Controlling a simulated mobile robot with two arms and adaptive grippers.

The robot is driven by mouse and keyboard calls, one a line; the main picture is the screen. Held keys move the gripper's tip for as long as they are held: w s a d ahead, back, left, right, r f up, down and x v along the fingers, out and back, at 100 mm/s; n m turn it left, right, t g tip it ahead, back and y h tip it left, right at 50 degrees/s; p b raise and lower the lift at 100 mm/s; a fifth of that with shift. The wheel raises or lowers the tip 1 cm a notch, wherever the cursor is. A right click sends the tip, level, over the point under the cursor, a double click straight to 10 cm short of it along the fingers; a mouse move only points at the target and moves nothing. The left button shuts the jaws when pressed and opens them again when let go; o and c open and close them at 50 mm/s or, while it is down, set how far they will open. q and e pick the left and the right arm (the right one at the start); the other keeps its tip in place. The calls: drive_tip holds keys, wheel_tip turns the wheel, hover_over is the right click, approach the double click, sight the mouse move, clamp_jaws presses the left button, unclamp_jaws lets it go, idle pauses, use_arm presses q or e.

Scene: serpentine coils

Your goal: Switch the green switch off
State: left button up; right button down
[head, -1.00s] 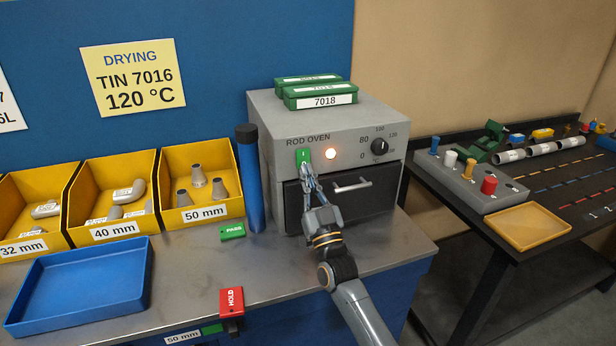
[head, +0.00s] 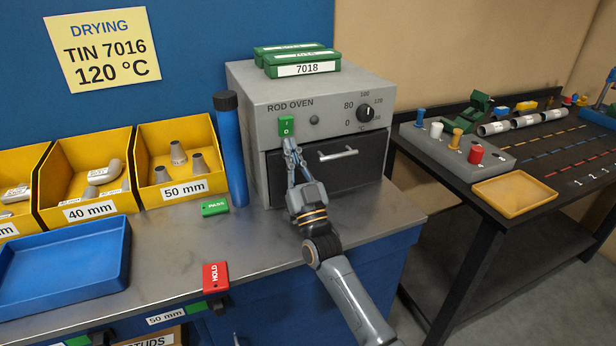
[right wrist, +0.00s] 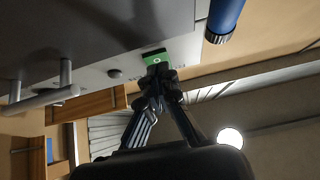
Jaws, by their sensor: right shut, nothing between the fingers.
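The green switch (head: 287,126) is on the front of the grey rod oven (head: 240,90), left of an indicator lamp (head: 314,119). The lamp is dark. My right gripper (head: 290,146) is shut and empty, with its fingertips at the lower end of the switch. In the right wrist view the fingertips (right wrist: 160,72) overlap the edge of the green switch (right wrist: 154,56); I cannot tell whether they touch it. My left gripper is not in view.
The oven's door handle (head: 338,154) and dial (head: 365,112) are to the right of my gripper. A blue tube (head: 232,155) stands left of the oven. Green boxes (head: 303,65) lie on top. The steel bench front is mostly clear.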

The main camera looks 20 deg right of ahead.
drive_tip(key=s+f, duration=0.2)
drive_tip(key=s, duration=1.2)
drive_tip(key=shift+s+d+f, duration=0.2)
drive_tip(key=shift+d+f, duration=0.05)
